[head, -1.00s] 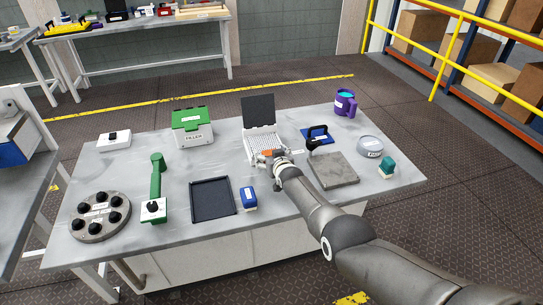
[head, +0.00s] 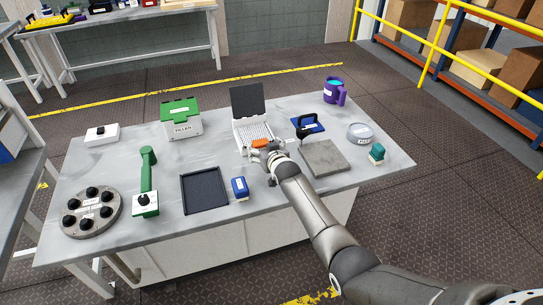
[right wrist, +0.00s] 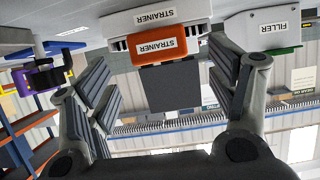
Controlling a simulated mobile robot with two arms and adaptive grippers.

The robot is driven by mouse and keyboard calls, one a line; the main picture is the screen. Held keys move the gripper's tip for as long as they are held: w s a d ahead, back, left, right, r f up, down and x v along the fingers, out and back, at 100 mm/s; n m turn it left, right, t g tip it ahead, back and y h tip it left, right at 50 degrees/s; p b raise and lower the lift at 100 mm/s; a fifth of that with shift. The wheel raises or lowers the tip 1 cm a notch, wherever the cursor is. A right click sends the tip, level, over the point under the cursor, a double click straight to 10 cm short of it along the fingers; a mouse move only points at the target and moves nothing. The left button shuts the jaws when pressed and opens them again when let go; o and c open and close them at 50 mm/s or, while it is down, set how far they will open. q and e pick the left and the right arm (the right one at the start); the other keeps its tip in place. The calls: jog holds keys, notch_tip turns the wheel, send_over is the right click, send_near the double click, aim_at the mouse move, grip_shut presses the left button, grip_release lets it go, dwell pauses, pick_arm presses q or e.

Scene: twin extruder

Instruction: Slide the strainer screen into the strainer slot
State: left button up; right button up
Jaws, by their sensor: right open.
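The white strainer unit (head: 251,128) stands at the back middle of the table, with a dark panel (head: 248,100) upright behind it. The strainer screen's orange handle (head: 262,143) is at the unit's front. In the right wrist view, which is upside down, the labelled orange handle (right wrist: 157,46) lies against the white strainer unit (right wrist: 152,20). How deep the screen sits in the slot is hidden. My right gripper (head: 264,153) is open just in front of the handle. Its fingers are spread wide to either side, apart from the handle. My left gripper is out of view.
A green-lidded filler box (head: 181,120) stands to the left. A black tray (head: 204,190) and blue block (head: 240,188) are nearer the front. A grey plate (head: 325,158), a black-handled blue tool (head: 307,124) and a purple mug (head: 334,92) are to the right.

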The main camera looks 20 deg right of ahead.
jog(key=v, duration=0.7)
jog(key=shift+s, duration=0.25)
dwell(0.5)
